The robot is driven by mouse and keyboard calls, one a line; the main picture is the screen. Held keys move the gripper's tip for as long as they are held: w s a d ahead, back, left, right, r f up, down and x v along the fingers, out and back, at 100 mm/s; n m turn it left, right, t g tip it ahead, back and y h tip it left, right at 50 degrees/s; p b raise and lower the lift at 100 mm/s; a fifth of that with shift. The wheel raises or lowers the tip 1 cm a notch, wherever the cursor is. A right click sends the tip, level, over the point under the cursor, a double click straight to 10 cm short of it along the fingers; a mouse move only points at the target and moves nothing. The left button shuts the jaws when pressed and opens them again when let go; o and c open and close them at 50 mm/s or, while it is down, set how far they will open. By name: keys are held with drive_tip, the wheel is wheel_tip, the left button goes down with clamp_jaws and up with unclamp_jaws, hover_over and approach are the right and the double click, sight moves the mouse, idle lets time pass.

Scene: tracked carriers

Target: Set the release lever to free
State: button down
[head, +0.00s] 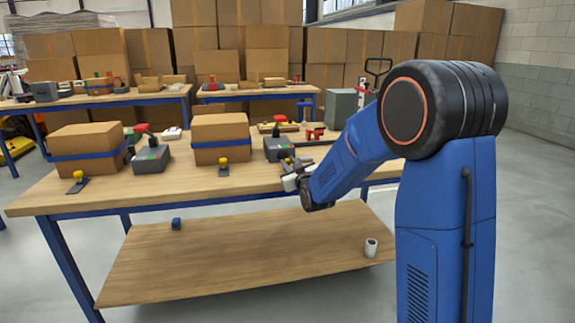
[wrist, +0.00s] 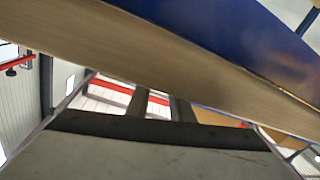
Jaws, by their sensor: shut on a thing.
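Two levers with yellow knobs on dark plates stand at the front of the table, one at the left (head: 78,182) and one in the middle (head: 223,169). My gripper (head: 290,181) is at the front edge of the table, right of the middle, in the head view. It is shut beside a similar grey plate (head: 297,163); this plate's knob is hidden at the jaws, and I take it to be the release lever held there. The lever's exact position cannot be told. The wrist view shows neither the lever nor the fingertips clearly.
Cardboard boxes with blue straps (head: 88,148) (head: 220,137) and grey units with green buttons (head: 152,157) (head: 279,149) stand on the wooden table (head: 180,184). More tables stand behind.

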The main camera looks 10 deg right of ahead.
drive_tip(key=shift+w+d+r+n+y, duration=0.15)
drive_tip(key=shift+d+n+y, duration=0.55)
drive_tip(key=shift+y, duration=0.4)
drive_tip(key=shift+w+d+g, duration=0.15)
drive_tip(key=shift+w+d, duration=0.05)
drive_tip(key=shift+d, duration=0.3)
drive_tip(key=shift+w+d+g, duration=0.15)
drive_tip(key=shift+d, duration=0.3)
drive_tip(key=c, duration=1.6)
unclamp_jaws()
drive_tip(key=shift+d, duration=0.1)
drive_tip(key=shift+o, duration=0.2)
drive_tip(key=v, duration=1.7)
drive_tip(key=shift+s+f, duration=0.2)
drive_tip(key=shift+f, duration=0.05)
drive_tip(key=shift+d, duration=0.15)
